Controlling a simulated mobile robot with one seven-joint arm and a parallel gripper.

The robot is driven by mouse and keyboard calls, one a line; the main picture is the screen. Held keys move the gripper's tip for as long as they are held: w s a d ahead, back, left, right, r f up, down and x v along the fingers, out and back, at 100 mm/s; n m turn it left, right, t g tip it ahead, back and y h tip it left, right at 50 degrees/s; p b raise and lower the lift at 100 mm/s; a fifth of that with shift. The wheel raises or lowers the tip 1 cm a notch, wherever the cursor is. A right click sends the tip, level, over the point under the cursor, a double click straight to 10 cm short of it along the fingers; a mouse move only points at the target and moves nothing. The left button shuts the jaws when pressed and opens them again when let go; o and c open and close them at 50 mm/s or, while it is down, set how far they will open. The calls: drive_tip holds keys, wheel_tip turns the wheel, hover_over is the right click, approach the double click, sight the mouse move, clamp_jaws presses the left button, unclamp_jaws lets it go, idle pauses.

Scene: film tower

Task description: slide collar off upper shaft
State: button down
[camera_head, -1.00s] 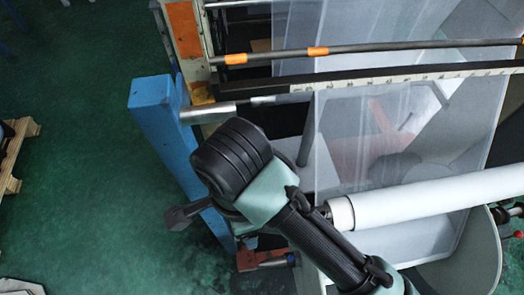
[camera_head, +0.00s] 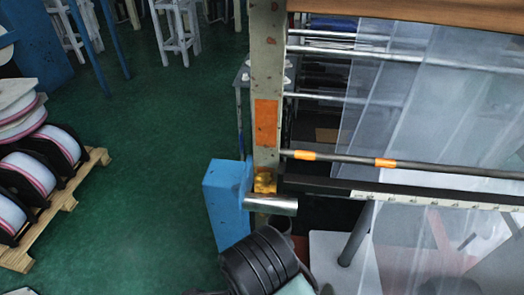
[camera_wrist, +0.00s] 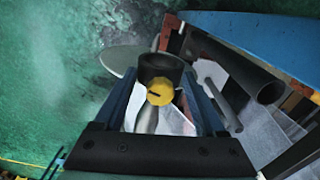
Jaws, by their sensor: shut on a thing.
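My gripper (camera_wrist: 158,98) shows in the wrist view, its two fingers shut on a short dark collar (camera_wrist: 160,66) with a round yellow slotted knob (camera_wrist: 160,92) on its near side. Green floor shows behind the collar. A dark tube end (camera_wrist: 258,82), perhaps the upper shaft, lies to the right beside a blue beam (camera_wrist: 255,38); a gap shows between it and the collar. In the head view, a silver shaft stub (camera_head: 270,204) sticks out beside the blue post (camera_head: 226,205). The black arm link at the bottom is mine; the fingers and collar are out of that view.
The machine frame (camera_head: 267,60) with rods and hanging clear film (camera_head: 410,120) fills the right. A wooden pallet (camera_head: 60,205) with reels (camera_head: 35,175) stands at left. White stools (camera_head: 178,30) stand behind. Green floor (camera_head: 150,160) is open between.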

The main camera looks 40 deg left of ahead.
drive_tip(key=shift+s+d, duration=0.3)
drive_tip(key=shift+s, duration=0.2)
drive_tip(key=s+d+p, duration=0.4)
drive_tip(key=s+p, duration=0.4)
drive_tip(key=s, duration=0.2)
drive_tip(key=shift+d, duration=0.4)
